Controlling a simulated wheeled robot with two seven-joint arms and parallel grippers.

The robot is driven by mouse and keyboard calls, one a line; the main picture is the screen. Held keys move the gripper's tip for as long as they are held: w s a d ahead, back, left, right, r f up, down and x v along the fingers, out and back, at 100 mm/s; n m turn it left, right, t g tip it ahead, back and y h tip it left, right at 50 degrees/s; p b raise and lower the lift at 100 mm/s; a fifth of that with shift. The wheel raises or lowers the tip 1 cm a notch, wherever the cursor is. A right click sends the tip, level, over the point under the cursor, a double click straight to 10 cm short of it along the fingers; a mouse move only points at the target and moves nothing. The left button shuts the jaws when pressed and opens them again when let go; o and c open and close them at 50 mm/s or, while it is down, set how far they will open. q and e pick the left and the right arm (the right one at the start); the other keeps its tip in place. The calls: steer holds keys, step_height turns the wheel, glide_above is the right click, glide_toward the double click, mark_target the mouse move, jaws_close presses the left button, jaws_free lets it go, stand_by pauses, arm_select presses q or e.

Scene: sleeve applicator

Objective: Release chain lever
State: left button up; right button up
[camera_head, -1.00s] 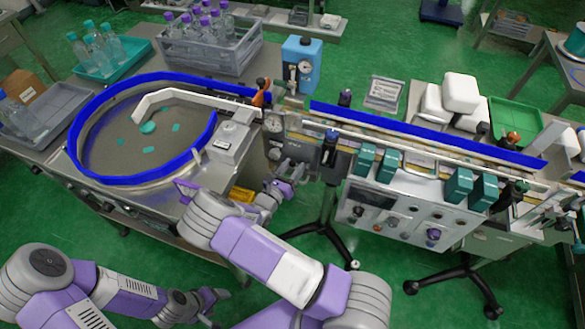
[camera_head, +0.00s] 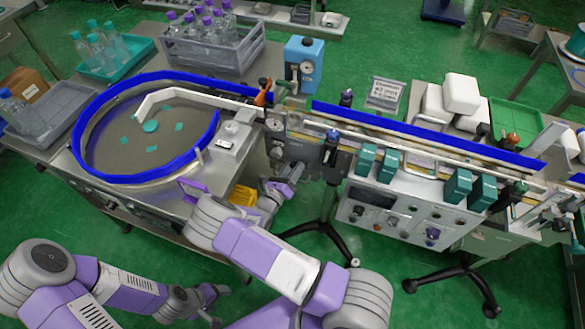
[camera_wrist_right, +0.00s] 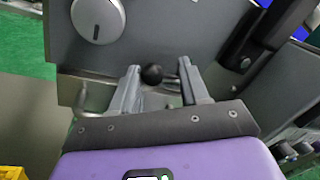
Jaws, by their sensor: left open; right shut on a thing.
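The chain lever shows in the right wrist view as a black ball knob (camera_wrist_right: 152,74) on a thin metal rod, in front of a grey machine panel. My right gripper (camera_wrist_right: 160,78) has one finger on each side of the knob and is shut on the lever. In the head view my right gripper (camera_head: 290,174) is at the front of the machine, left of the control box; the lever is too small to make out there. My left gripper (camera_head: 208,296) is low at the front left, away from the machine, and open; its fingers are small in view.
A silver dial (camera_wrist_right: 98,18) sits on the panel above left of the knob. A round turntable with a blue rim (camera_head: 85,112) stands to the left. The conveyor with a blue rail (camera_head: 420,132) and teal boxes (camera_head: 457,187) runs right. A yellow bin (camera_head: 243,195) is below the machine.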

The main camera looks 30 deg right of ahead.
steer(key=o, duration=0.9)
steer(key=shift+s+f, duration=0.2)
steer(key=shift+f, duration=0.2)
steer(key=shift+o, duration=1)
steer(key=shift+r, duration=0.15)
steer(key=p+v, duration=0.1)
steer(key=v, duration=0.6)
steer(key=shift+a, duration=0.25)
steer(key=shift+s, duration=0.1)
